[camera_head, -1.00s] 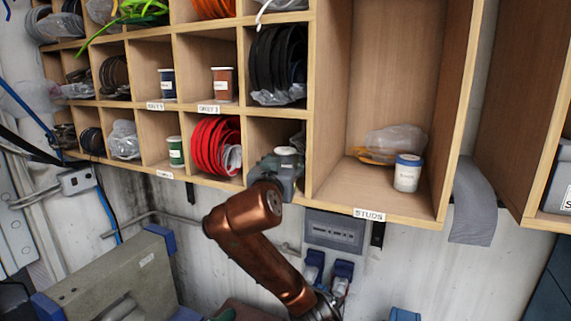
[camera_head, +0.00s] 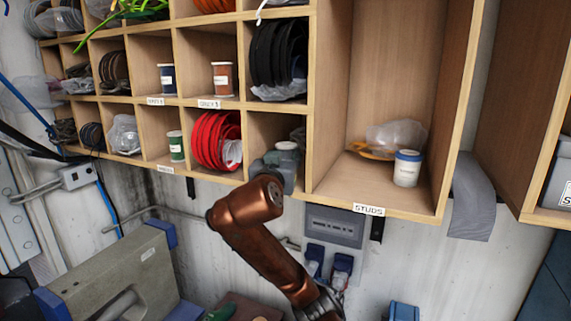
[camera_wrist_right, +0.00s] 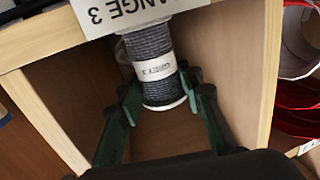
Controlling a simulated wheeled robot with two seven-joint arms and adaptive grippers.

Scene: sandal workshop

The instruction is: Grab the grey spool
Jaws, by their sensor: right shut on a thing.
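The grey spool (camera_wrist_right: 150,45) shows in the right wrist view, wound with dark grey thread, with a white label band and a white end. It is inside a wooden cubby. My right gripper (camera_wrist_right: 162,98) has its dark green fingers on both sides of the spool, shut on it near its white end. In the head view the right gripper (camera_head: 280,168) reaches into the lower cubby right of the red coils. Only the spool's white top (camera_head: 287,146) shows there; its body is hidden behind the gripper. My left gripper is not in view.
Cubby walls stand close on both sides of the gripper. Red coils (camera_head: 213,140) fill the cubby to the left, with a green spool (camera_head: 175,146) beyond. A white jar with a blue lid (camera_head: 407,170) stands in the larger compartment to the right. The wall below is bare in places.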

